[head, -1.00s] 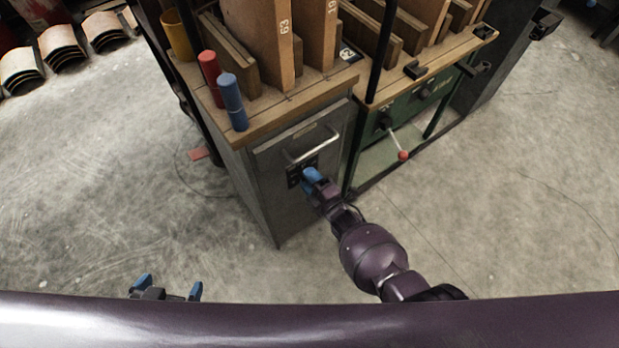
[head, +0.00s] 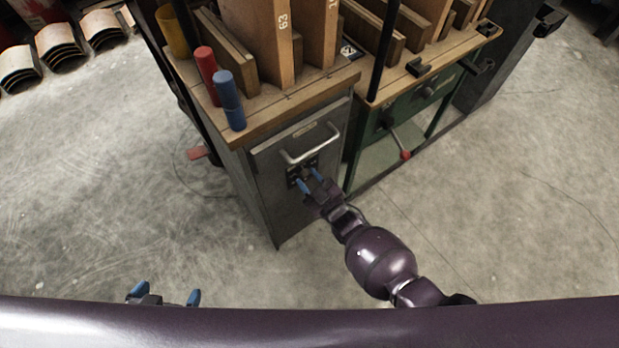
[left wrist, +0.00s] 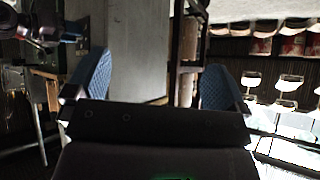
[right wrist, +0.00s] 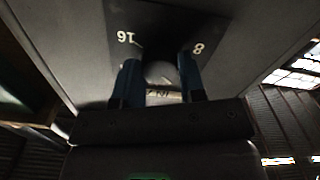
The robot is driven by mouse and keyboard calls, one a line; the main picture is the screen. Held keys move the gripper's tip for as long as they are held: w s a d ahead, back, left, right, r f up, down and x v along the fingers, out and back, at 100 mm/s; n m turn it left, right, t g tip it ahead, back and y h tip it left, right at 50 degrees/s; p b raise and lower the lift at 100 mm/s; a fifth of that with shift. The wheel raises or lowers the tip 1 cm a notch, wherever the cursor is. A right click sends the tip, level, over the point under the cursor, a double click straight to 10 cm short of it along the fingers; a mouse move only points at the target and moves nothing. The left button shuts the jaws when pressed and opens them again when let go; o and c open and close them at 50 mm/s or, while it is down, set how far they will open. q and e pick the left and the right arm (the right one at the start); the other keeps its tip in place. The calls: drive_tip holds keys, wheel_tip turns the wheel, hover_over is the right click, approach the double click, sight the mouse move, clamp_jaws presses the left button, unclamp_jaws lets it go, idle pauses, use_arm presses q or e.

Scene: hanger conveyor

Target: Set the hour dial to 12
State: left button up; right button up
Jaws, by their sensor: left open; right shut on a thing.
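The dark dial plate (head: 293,178) is on the front of the grey cabinet, below its handle. A further pale marking under the knob is too small to read. In the head view my right gripper (head: 309,181) is at the plate and hides part of it. My left gripper (head: 166,297) is open and empty, low at the left, away from the cabinet.
The cabinet handle (head: 311,150) is just above the plate. Red (head: 206,75) and blue (head: 229,100) cylinders stand on the wooden top. A red-knobbed lever (head: 404,154) sticks out from the green frame at the right. The floor around is clear.

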drive_tip(key=m, duration=0.5)
drive_tip(key=shift+m+b, duration=0.3)
drive_tip(key=shift+b, duration=0.05)
drive_tip(key=m, duration=0.2)
drive_tip(key=shift+m, duration=0.4)
use_arm(q)
drive_tip(key=shift+w+d+b, duration=0.15)
drive_tip(key=shift+w+b, duration=0.15)
use_arm(e)
drive_tip(key=shift+m, duration=0.8)
drive_tip(key=o, duration=0.9)
use_arm(q)
drive_tip(key=shift+w, duration=0.1)
use_arm(e)
drive_tip(key=shift+o, duration=0.2)
